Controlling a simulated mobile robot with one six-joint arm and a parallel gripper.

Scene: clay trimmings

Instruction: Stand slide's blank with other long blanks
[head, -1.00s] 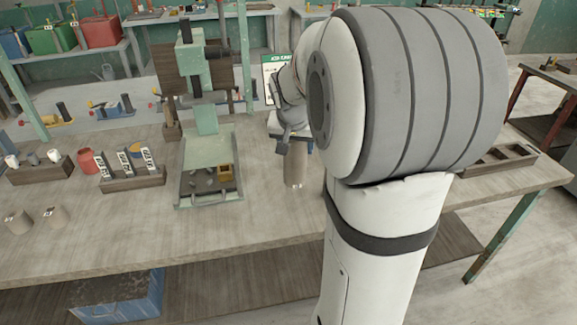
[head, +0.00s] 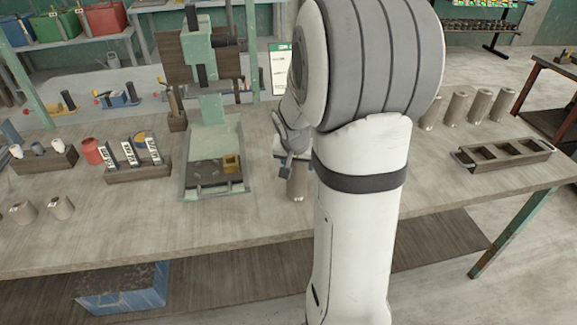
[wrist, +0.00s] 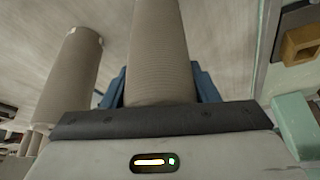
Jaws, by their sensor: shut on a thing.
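My gripper (wrist: 160,88) has its blue fingers on both sides of a grey-brown clay cylinder, the held blank (wrist: 160,42), and is shut on it. In the head view the lower part of this blank (head: 298,187) shows upright below my gripper, right of the green press; I cannot tell whether it touches the bench. Several long blanks (head: 457,108) stand in a row at the back right of the bench, partly behind my arm. Another clay cylinder (wrist: 68,75) stands to the left in the wrist view, apart from the held one.
Two short blanks (head: 61,207) stand at the front left. A dark compartment tray (head: 463,153) lies at the right. The bench between my arm and the tray is clear.

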